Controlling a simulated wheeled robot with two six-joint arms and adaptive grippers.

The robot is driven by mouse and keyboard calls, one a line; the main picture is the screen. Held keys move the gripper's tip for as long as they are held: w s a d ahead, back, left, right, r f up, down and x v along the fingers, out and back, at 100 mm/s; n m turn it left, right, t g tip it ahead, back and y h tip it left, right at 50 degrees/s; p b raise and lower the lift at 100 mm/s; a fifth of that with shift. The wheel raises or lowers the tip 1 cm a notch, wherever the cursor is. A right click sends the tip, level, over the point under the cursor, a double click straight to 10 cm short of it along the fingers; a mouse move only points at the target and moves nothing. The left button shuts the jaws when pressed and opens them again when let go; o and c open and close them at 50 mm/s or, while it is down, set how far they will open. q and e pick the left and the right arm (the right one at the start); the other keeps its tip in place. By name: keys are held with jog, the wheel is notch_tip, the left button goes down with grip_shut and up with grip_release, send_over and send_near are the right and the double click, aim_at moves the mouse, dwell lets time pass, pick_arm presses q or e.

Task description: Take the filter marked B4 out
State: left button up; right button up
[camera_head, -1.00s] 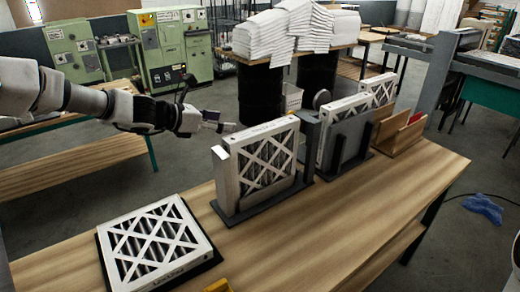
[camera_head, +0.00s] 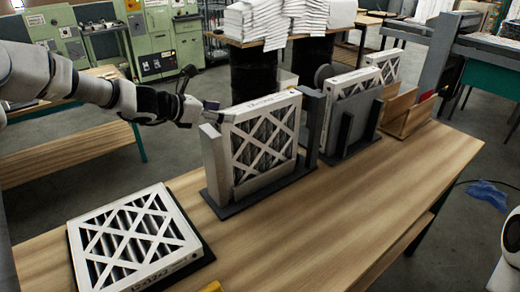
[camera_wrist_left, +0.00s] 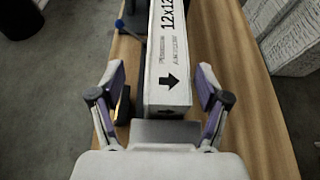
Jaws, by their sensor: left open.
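A white-framed pleated filter (camera_head: 265,140) stands upright in a dark grey holder (camera_head: 262,200) on the wooden table. My left gripper (camera_head: 208,112) is at its upper left corner. In the left wrist view the open fingers of my left gripper (camera_wrist_left: 162,85) stand on either side of the end of a white filter box (camera_wrist_left: 168,60), with a gap on each side. That box carries a black arrow and "12x12" print. I cannot read a B4 mark on any filter. My right gripper is not in view.
Another filter (camera_head: 135,240) lies flat on a dark base at the front left. More filters (camera_head: 350,95) stand in a second grey holder (camera_head: 352,125) behind, near a wooden rack (camera_head: 408,112). The right front of the table (camera_head: 330,225) is clear.

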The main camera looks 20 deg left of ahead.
aim_at(238, 111)
pick_arm(q)
jog(key=x, duration=0.2)
jog(key=d+p+x, duration=0.1)
jog(key=x, duration=0.2)
jog(key=shift+s+r, duration=0.2)
jog(key=shift+w+f, duration=0.15)
jog(key=shift+w, duration=0.05)
jog(key=shift+s, duration=0.1)
jog(key=c, duration=0.7)
grip_shut()
